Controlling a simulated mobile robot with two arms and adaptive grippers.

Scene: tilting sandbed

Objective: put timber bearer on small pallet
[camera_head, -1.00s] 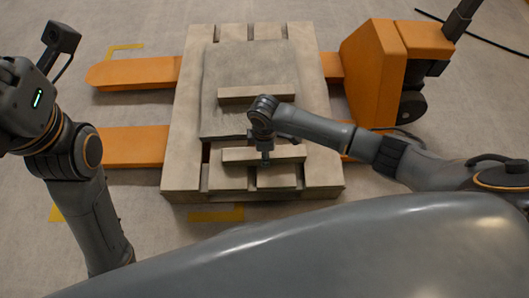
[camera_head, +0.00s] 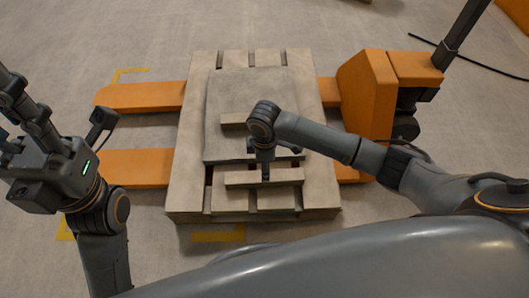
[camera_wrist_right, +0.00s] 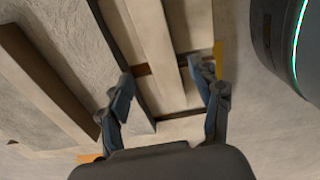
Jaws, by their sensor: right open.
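The small pallet (camera_head: 190,199) is made of pale wooden slats and sits over orange forks. A timber bearer (camera_head: 290,178) lies crosswise over the slats near the pallet's front edge. It also shows between my fingers in the right wrist view (camera_wrist_right: 152,42). My right gripper (camera_head: 265,176) is open and stands over this bearer, with one finger on each side (camera_wrist_right: 167,92). I cannot tell whether the fingers touch it. A second timber bearer (camera_head: 232,121) lies on the grey slab, partly hidden by my right wrist. My left gripper (camera_head: 30,115) is raised at the left, away from the pallet.
The grey slab (camera_head: 225,90) covers the middle of the pallet. An orange pallet jack (camera_head: 368,95) stands at the right, its forks (camera_head: 140,97) sticking out at the left. Yellow marks (camera_head: 217,236) lie on the floor. Floor to the left is clear.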

